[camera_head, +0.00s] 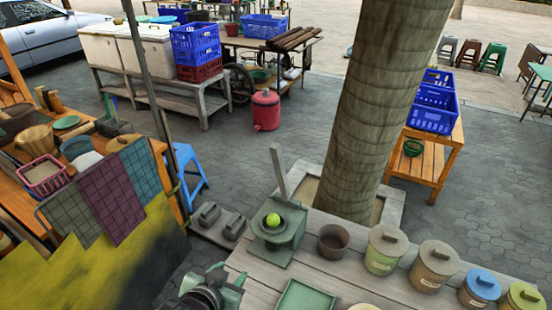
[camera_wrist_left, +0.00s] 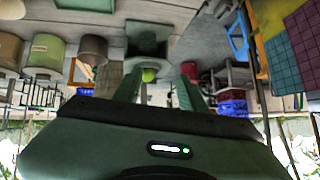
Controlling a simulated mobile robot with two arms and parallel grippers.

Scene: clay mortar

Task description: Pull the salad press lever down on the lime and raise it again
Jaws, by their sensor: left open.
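The green-grey salad press (camera_head: 279,247) stands on the plank table, with its lever (camera_head: 278,171) upright, tilted slightly left. A bright green lime (camera_head: 273,220) sits in the press; it also shows in the left wrist view (camera_wrist_left: 149,75), in front of the press body (camera_wrist_left: 147,40). My left gripper (camera_head: 226,277) is at the bottom of the head view, on the near side of the press and apart from it and the lever. Its two fingers (camera_wrist_left: 160,82) are spread with nothing between them that I can see it hold. My right gripper is not in view.
A brown bowl (camera_head: 333,243) and several lidded jars (camera_head: 384,248) stand right of the press. A green tray (camera_head: 305,297) lies in front. A thick tree trunk (camera_head: 375,110) rises behind. Dark handled blocks (camera_head: 233,227) sit left. A thin pole (camera_head: 150,90) stands further left.

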